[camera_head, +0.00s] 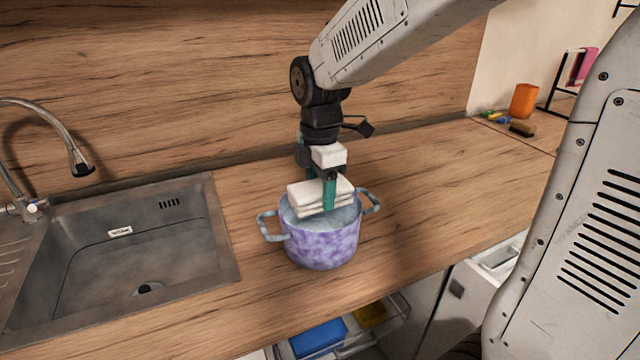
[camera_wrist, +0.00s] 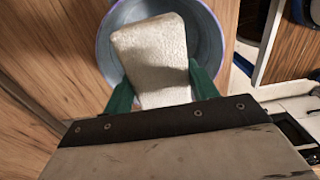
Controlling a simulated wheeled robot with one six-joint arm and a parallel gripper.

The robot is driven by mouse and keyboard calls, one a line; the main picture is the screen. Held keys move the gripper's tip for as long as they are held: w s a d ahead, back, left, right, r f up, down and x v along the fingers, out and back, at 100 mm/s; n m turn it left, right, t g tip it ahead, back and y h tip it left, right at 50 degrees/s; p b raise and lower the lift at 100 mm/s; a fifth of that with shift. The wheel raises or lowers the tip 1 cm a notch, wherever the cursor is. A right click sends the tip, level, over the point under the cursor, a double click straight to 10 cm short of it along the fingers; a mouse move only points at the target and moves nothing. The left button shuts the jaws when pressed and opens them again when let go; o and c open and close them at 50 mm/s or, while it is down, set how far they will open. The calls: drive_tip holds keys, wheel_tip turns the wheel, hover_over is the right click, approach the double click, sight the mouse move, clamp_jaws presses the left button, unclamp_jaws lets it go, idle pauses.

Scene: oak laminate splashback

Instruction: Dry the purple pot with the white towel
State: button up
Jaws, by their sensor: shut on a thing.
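The purple pot (camera_head: 322,246) stands upright on the wooden counter, right of the sink, with a grey-blue handle on each side. Its open rim also shows in the wrist view (camera_wrist: 104,52). The folded white towel (camera_head: 305,191) is at the pot's mouth; in the wrist view the towel (camera_wrist: 152,50) covers much of the opening. My gripper (camera_head: 322,192) points down over the pot, its green fingers shut on the towel. The towel's lower part sits at rim level or just inside. Whether it touches the pot's inner wall is hidden.
A metal sink (camera_head: 140,255) with a curved faucet (camera_head: 50,120) lies to the left. An orange cup (camera_head: 523,100) and a brown brush (camera_head: 522,128) are at the far right. An open drawer below holds a blue item (camera_head: 318,337). The counter right of the pot is clear.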

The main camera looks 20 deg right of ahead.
drive_tip(key=shift+f, duration=5.4)
drive_tip(key=shift+s, duration=0.1)
